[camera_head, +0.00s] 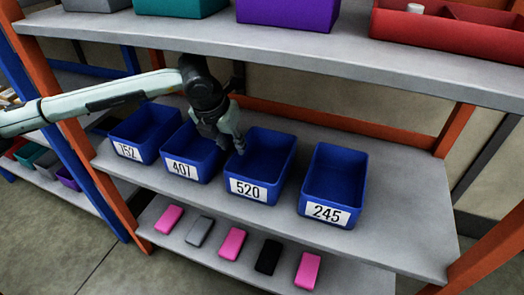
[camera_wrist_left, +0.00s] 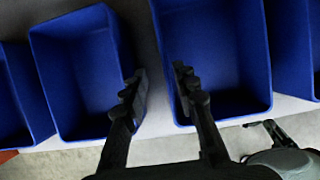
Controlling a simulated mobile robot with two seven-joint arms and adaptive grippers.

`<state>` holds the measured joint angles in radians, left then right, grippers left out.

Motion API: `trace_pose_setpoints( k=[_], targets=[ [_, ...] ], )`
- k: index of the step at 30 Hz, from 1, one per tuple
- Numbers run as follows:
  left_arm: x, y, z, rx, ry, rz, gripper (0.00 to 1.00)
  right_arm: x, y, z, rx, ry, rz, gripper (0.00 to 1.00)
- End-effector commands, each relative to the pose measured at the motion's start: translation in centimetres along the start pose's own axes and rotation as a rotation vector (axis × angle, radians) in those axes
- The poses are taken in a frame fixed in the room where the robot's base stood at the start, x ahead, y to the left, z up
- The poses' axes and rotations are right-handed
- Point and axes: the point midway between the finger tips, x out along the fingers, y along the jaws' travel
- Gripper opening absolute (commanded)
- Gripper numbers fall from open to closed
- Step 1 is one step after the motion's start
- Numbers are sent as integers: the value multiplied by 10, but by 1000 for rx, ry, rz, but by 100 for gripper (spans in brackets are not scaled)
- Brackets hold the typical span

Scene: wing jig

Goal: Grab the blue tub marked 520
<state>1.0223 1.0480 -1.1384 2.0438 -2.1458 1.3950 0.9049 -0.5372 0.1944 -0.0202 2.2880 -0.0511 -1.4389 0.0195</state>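The blue tub marked 520 (camera_head: 245,189) stands on the middle shelf between the tubs marked 407 (camera_head: 182,169) and 245 (camera_head: 325,212). It looks empty. My left gripper (camera_head: 231,142) is at its rear left side, around the height of the rim. In the left wrist view, the gripper (camera_wrist_left: 158,87) is open with nothing between its fingers. One finger is over the near left part of a blue tub (camera_wrist_left: 215,60), likely 520. The other is beside the right wall of the tub on the left (camera_wrist_left: 75,75). Whether they touch is unclear.
The tub marked 752 (camera_head: 128,151) stands at the left end. The upper shelf (camera_head: 300,48) overhangs the row. A lower shelf (camera_head: 205,268) holds pink, grey and black blocks. Orange posts (camera_head: 90,175) frame the rack. A dark, pale arm part (camera_wrist_left: 285,155) shows low in the wrist view.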

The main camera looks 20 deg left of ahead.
Motion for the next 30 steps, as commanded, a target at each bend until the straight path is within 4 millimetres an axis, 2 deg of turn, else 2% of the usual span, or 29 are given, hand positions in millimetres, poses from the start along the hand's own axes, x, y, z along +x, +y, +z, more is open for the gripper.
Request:
trace_pose_setpoints(
  k=[3,11,15,19,28,30],
  targets=[
    [7,-2,-1,-7,10,-4,28,-1,-5,10,-14,-24,-12,40],
    [34,-4,3,-7,9,-4,28,4,-6,10,-14,-25,-14,40],
    [54,-9,11,-6,9,-3,28,10,-7,10,-14,-28,-18,40],
    [71,-8,10,-7,9,-3,28,13,-8,10,-13,-26,-19,40],
    [77,-8,10,-6,7,-3,28,14,-8,10,-13,-26,-19,40],
    [77,-8,10,-6,7,-3,21,14,-8,10,-14,-26,-19,40]
  ],
)
